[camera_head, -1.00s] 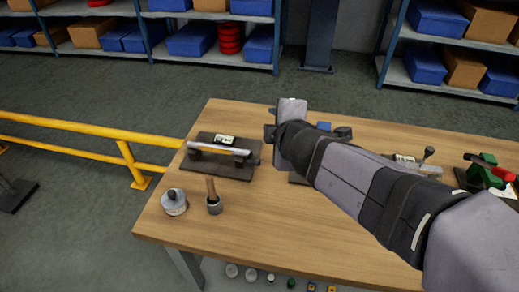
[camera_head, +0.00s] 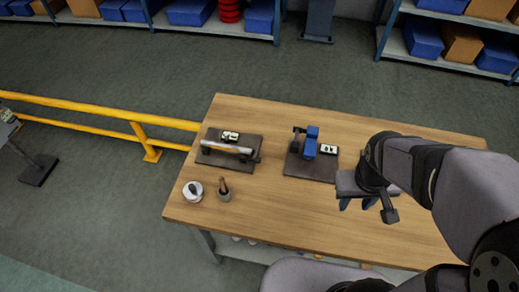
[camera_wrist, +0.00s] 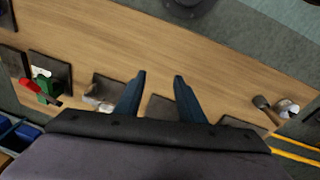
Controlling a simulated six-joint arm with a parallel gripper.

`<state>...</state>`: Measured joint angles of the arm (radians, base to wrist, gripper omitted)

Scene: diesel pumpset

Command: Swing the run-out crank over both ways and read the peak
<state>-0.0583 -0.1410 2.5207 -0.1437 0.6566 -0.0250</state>
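My gripper (camera_head: 357,204) is held above the right part of the bench, its blue fingers pointing down. In the wrist view its two fingers (camera_wrist: 159,77) stand apart with nothing between them. Left of it in the head view, a dark plate (camera_head: 313,170) carries a blue block (camera_head: 311,142), a black-knobbed part (camera_head: 297,131) and a small white readout (camera_head: 329,149). Farther left, another plate (camera_head: 225,163) holds a silver bar (camera_head: 226,147) on supports, with a small readout (camera_head: 230,136). I cannot tell which fixture has the run-out crank. Readout figures are too small to read.
The wrist view shows a green and red device (camera_wrist: 44,88) and a whitish fixture (camera_wrist: 101,92). A yellow rail (camera_head: 150,137) runs left. The bench's front middle is clear.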

